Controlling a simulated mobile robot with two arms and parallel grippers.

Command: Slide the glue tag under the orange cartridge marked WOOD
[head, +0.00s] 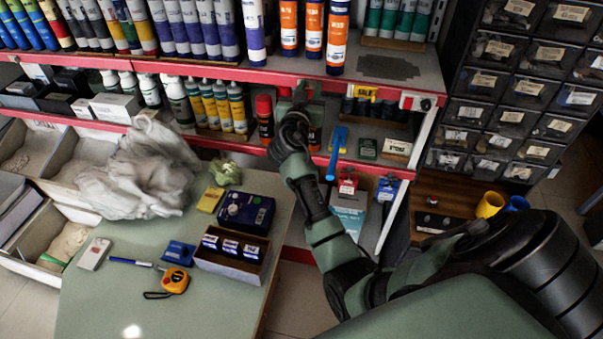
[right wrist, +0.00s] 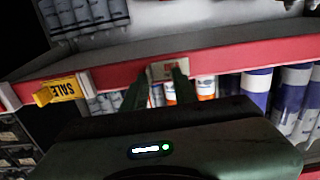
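Orange-and-white cartridges (head: 313,28) stand on the upper shelf in the head view, with one at the right (head: 337,37) partly blue. I cannot read WOOD on any of them. My right gripper (head: 301,92) is at the red rail just below them. In the right wrist view, its fingers (right wrist: 166,70) close on both side edges of a small pale tag with a red mark, the glue tag (right wrist: 170,70), in front of the red rail (right wrist: 110,76). Whether the tag touches the rail is unclear. Orange cartridges (right wrist: 206,87) show beyond it. My left gripper is not in view.
Bottles (head: 238,106) and an orange-and-black container (head: 264,118) stand on the lower shelf. The table (head: 110,301) holds boxes and a tape measure (head: 175,281).

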